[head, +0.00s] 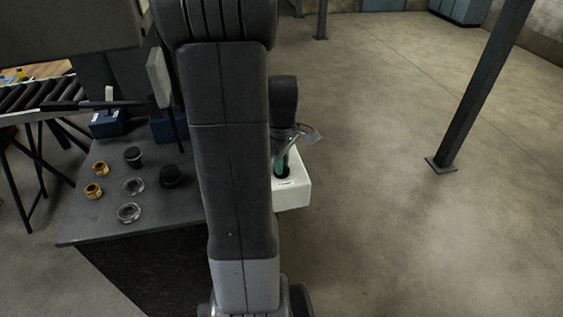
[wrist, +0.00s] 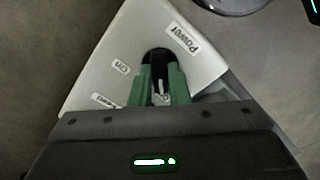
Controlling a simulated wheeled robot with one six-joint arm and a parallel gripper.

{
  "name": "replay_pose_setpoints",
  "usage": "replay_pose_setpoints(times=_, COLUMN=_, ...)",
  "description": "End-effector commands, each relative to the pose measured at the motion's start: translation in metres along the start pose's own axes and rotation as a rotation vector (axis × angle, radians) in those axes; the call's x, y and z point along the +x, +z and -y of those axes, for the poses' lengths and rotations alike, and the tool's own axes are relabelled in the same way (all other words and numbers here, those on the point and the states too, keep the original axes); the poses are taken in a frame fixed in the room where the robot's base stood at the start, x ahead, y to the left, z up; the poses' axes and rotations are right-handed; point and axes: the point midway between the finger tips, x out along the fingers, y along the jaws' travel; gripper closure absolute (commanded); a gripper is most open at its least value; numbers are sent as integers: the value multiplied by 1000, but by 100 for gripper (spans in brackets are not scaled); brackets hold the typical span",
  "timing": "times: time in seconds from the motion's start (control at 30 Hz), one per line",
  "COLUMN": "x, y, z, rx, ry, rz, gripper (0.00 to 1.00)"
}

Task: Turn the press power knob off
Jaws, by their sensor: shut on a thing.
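The white press power box (head: 293,195) sits at the right edge of the dark bench in the head view. It also fills the upper middle of the wrist view (wrist: 92,75), with a "Power" label (wrist: 181,38), an "On" label (wrist: 121,67) and a third label partly hidden by my gripper. The black round power knob (wrist: 156,54) is on its face. My gripper (wrist: 160,72) has its green fingers shut on the knob. In the head view my gripper (head: 286,165) reaches down to the box, and my arm hides part of both.
A roller conveyor (head: 35,95) stands at left. A steel post (head: 480,85) stands at right, with open floor around it.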

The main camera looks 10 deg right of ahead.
Motion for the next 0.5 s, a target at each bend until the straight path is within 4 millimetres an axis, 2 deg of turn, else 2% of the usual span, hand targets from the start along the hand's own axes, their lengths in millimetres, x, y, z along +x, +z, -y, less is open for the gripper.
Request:
replay_pose_setpoints(times=0.37, x=-1, y=-1, z=-1, rx=-5, ry=4, rz=-2, gripper=100)
replay_pose_setpoints(times=0.4, x=-1, y=-1, z=-1, rx=-5, ry=4, rz=-2, gripper=77)
replay_pose_setpoints(times=0.47, x=-1, y=-1, z=-1, rx=-5, ry=4, rz=-1, gripper=65)
replay_pose_setpoints(times=0.5, x=-1, y=-1, z=-1, rx=-4, ry=3, rz=-1, gripper=63)
